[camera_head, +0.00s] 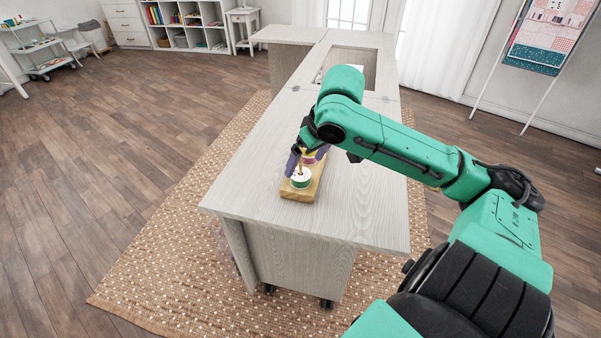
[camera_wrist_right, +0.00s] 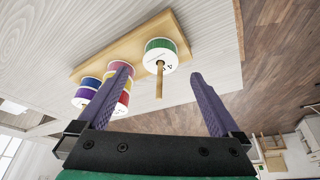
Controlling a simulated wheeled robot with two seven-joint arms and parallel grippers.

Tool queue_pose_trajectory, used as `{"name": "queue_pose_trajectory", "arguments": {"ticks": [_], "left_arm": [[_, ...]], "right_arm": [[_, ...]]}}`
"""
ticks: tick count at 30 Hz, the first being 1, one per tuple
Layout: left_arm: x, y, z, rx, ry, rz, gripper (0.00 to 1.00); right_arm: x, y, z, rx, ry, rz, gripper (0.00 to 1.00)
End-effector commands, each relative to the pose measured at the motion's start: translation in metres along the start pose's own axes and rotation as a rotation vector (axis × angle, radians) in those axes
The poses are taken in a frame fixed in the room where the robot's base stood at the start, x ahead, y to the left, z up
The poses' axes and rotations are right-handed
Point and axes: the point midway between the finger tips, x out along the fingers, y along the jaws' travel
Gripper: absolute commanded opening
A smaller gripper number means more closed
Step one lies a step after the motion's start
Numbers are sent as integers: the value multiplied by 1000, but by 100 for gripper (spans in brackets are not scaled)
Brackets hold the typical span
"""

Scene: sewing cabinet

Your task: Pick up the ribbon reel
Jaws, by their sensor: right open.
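Several ribbon reels stand on a wooden base (camera_head: 300,194) on the cabinet top. The nearest, a green and white ribbon reel (camera_head: 301,182), sits around an upright wooden peg. In the right wrist view the green reel (camera_wrist_right: 166,49) lies between and beyond the fingertips, with its peg pointing towards the gripper. My right gripper (camera_head: 306,158) is open, its purple fingers apart, close above the base. In the wrist view the open fingers (camera_wrist_right: 158,74) hold nothing. Whether they touch any reel is unclear. My left gripper is out of view.
Other reels, purple and yellow (camera_wrist_right: 87,92) among them, stand on the same base, partly behind one finger. The pale cabinet top (camera_head: 364,205) is clear around the base. An opening (camera_head: 352,58) lies farther back. A woven rug (camera_head: 180,235) is below.

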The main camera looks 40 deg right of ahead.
Motion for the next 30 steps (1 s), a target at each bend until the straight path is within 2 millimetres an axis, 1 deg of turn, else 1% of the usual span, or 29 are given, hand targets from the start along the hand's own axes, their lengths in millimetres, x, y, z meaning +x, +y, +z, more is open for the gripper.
{"name": "queue_pose_trajectory", "arguments": {"ticks": [4,7,10,14,15,17,18,20,21,22,30], "left_arm": [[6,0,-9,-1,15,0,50],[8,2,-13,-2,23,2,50],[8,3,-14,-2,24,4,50],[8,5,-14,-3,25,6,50],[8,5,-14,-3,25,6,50],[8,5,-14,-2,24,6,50],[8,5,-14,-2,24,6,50],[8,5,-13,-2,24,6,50],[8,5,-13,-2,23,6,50],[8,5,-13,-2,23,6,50],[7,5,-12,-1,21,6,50]], "right_arm": [[28,1,4,-1,-6,2,100],[45,1,2,-3,-2,3,100],[51,0,2,-2,-1,2,100],[51,0,2,-1,-1,0,100],[51,0,2,-1,-1,0,96],[51,0,2,-1,-1,0,73],[50,0,2,-1,-1,0,58],[50,0,2,-1,-1,0,35],[50,0,2,-1,-1,0,20],[50,0,2,-1,-1,0,13],[48,0,1,-1,0,0,12]]}}
